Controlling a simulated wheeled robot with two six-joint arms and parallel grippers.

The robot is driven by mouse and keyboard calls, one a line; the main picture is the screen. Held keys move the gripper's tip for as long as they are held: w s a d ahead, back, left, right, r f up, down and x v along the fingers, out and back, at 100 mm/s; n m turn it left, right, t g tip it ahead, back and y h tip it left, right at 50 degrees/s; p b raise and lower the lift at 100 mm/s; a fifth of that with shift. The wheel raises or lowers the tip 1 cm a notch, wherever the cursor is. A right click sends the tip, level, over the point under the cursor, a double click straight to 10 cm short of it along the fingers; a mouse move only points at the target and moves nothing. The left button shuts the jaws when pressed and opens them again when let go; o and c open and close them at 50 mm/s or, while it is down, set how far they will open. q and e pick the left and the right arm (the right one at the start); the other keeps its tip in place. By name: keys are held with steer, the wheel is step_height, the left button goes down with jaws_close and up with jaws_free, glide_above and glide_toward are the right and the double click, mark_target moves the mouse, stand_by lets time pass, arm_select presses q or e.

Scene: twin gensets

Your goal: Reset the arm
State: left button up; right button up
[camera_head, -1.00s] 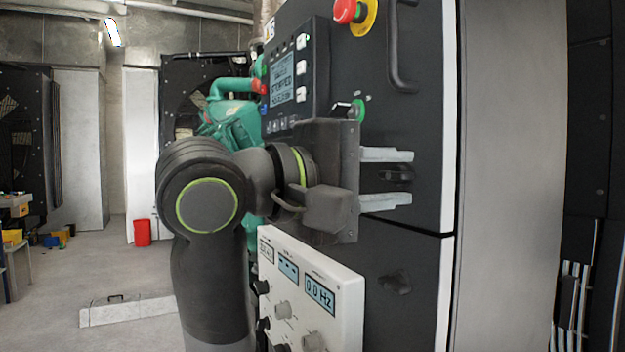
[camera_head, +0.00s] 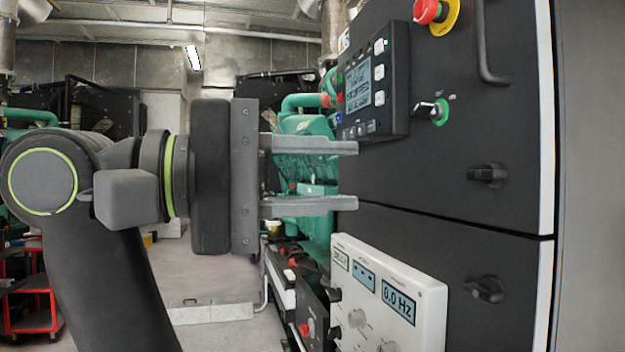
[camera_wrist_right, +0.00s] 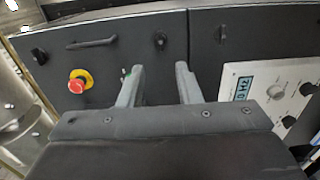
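My right gripper (camera_head: 352,175) is in front of the dark control cabinet (camera_head: 440,160) in the head view. Its two grey fingers are spread apart with nothing between them. In the right wrist view the right gripper (camera_wrist_right: 160,70) also shows its fingers apart, with the cabinet face (camera_wrist_right: 215,45) beyond. My left gripper is not in view.
The cabinet carries a red emergency stop (camera_head: 430,12), a key switch with green ring (camera_head: 438,110), a display panel (camera_head: 372,85) and a white meter box (camera_head: 390,290). Green machinery (camera_head: 305,150) stands behind. A red cart (camera_head: 30,305) is at lower left.

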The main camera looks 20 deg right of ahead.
steer(key=shift+a, duration=0.45)
